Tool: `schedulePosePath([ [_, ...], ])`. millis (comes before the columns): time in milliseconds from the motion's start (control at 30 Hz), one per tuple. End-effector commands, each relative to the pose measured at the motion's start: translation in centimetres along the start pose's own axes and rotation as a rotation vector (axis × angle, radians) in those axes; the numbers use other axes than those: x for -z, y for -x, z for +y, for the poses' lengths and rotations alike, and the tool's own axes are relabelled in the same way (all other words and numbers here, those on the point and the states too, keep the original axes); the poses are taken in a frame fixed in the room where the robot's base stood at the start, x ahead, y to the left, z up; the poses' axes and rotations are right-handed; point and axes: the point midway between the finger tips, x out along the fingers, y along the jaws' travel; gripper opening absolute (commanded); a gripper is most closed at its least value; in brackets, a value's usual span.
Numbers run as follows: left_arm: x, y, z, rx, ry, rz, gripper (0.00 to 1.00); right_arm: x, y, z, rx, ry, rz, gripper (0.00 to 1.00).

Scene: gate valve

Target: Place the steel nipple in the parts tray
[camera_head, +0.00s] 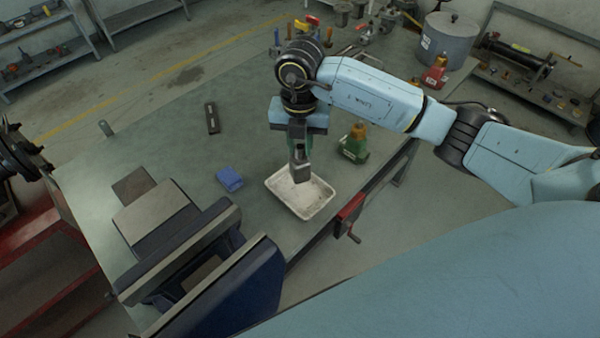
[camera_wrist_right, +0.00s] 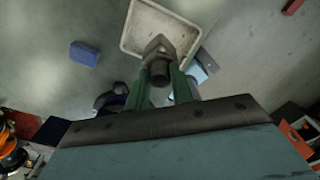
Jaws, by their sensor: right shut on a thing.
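The steel nipple (camera_head: 300,171) is a short dark grey metal piece held upright in my right gripper (camera_head: 299,150). The gripper's green fingers are shut on it. In the head view it hangs over the back part of the parts tray (camera_head: 312,212), a shallow whitish rectangular tray. In the right wrist view the nipple (camera_wrist_right: 158,62) shows between the fingers (camera_wrist_right: 161,88), with the tray (camera_wrist_right: 146,16) beyond it. I cannot tell whether the nipple touches the tray floor. My left gripper does not show.
A blue block (camera_head: 230,179) lies left of the tray. A dark flat bar (camera_head: 212,117) lies further back. A large blue vise (camera_head: 215,270) fills the front left. The bench between is mostly clear.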

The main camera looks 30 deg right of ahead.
Motion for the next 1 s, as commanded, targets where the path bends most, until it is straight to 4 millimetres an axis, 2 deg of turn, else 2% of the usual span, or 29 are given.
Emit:
schedulePosePath([
  [100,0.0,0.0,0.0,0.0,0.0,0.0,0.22,0.0,-1.9,0.0,-0.001,0.002,0.0,0.0],
  [367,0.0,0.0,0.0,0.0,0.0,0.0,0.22,0.0,-4.0,0.0,-0.001,0.003,-0.001,0.0],
  [533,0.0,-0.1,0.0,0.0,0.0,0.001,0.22,0.0,-6.3,0.1,-0.002,0.002,0.0,0.0],
  [933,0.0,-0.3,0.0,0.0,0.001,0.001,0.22,-0.1,-7.0,0.1,-0.003,0.004,-0.003,0.0],
  [967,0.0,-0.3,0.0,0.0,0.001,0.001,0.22,-0.1,-7.1,0.0,-0.001,0.004,-0.002,0.26],
  [1000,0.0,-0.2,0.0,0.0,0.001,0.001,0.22,-0.1,-7.1,0.0,-0.001,0.004,-0.002,0.31],
])
